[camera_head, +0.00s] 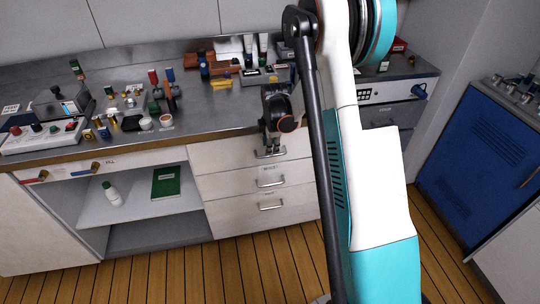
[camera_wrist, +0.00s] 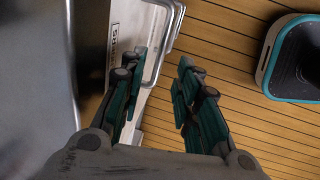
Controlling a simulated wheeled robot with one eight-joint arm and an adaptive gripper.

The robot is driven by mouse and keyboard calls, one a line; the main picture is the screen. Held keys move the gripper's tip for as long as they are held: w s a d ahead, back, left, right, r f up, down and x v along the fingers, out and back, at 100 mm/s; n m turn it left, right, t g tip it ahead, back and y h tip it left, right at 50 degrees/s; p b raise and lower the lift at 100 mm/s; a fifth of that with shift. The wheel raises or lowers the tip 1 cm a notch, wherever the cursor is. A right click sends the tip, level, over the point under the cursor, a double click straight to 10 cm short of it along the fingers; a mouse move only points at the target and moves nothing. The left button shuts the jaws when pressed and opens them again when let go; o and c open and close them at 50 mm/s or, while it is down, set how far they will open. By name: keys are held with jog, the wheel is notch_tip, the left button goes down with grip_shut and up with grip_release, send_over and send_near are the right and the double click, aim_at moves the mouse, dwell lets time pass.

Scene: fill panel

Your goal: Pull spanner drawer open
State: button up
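The top drawer (camera_head: 225,180) of the white stack under the worktop looks shut. Its metal bar handle (camera_head: 270,154) is just below my gripper (camera_head: 270,146). In the wrist view, a partly hidden label (camera_wrist: 114,45) on the drawer front appears to begin with "SPAN". My gripper (camera_wrist: 158,72) is open there, its fingers pointing down past the worktop edge. The handle (camera_wrist: 160,48) lies between and just beyond the fingertips, closer to the left finger. I cannot tell whether a finger touches it.
Two more drawers with handles (camera_head: 270,183) (camera_head: 270,207) are below. The worktop (camera_head: 210,110) above holds bottles, jars and devices. An open shelf (camera_head: 135,205) is at left and a blue cabinet (camera_head: 480,150) at right. The wooden floor (camera_head: 220,270) before the drawers is clear.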

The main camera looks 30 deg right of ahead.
jog(key=shift+w+d+f+b, duration=0.1)
jog(key=shift+w+f+b, duration=0.1)
jog(key=shift+f, duration=0.55)
jog(key=shift+w+a+f+b, duration=0.1)
jog(key=shift+f+b, duration=0.15)
jog(key=shift+f, duration=0.55)
jog(key=shift+w+d+f+b, duration=0.1)
jog(key=shift+w+f+b, duration=0.1)
jog(key=shift+f, duration=0.55)
grip_shut()
